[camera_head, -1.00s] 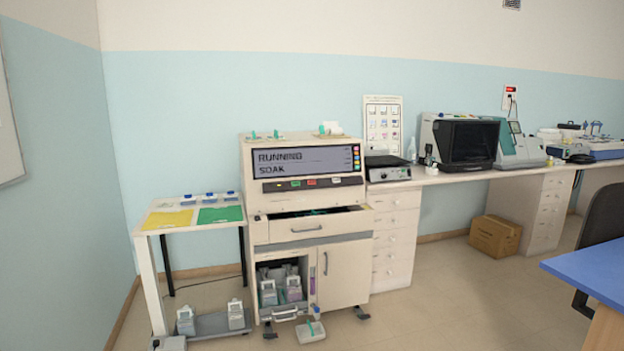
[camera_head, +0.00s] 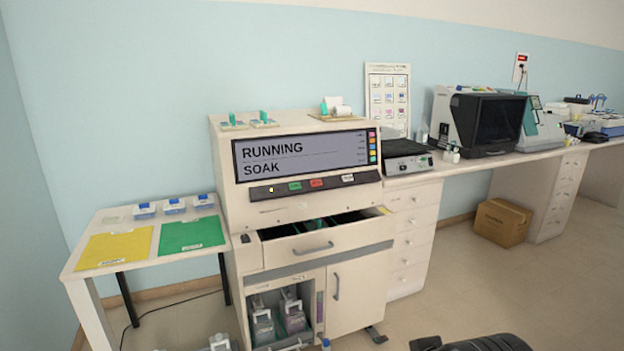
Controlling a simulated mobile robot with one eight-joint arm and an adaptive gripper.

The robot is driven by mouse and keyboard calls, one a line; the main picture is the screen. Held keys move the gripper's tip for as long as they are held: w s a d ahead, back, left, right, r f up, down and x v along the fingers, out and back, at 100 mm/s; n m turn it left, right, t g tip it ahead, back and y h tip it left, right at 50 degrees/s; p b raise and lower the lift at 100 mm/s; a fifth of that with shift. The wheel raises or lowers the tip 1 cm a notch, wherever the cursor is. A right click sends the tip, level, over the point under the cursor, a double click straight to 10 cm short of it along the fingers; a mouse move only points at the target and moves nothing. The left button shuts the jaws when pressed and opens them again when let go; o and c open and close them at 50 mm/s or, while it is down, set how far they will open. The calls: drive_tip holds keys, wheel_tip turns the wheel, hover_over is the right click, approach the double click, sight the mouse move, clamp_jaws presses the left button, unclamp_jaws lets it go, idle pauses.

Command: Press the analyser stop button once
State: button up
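The analyser (camera_head: 228,175) is a cream cabinet in the middle of the view. Its screen (camera_head: 300,156) reads "RUNNING" and "SOAK". Below the screen runs a dark control strip (camera_head: 330,183) with a red button (camera_head: 316,183), which looks like the stop button. A green button (camera_head: 294,186) is to its left and a pale button (camera_head: 347,178) to its right. Their labels are too small to read. Nothing covers the strip. My gripper cannot be made out in this view.
The analyser's drawer (camera_head: 312,248) is partly open below the strip. A side table with a yellow mat (camera_head: 115,247) and a green mat (camera_head: 192,234) stands on the left. A bench with a balance (camera_head: 408,164) is on the right. A dark, cut-off shape (camera_head: 480,343) shows at the bottom.

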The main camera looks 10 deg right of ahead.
drive_tip(key=shift+s+d, duration=0.1)
drive_tip(key=shift+s, duration=0.35)
drive_tip(key=shift+r, duration=0.1)
drive_tip(key=shift+c, duration=0.5)
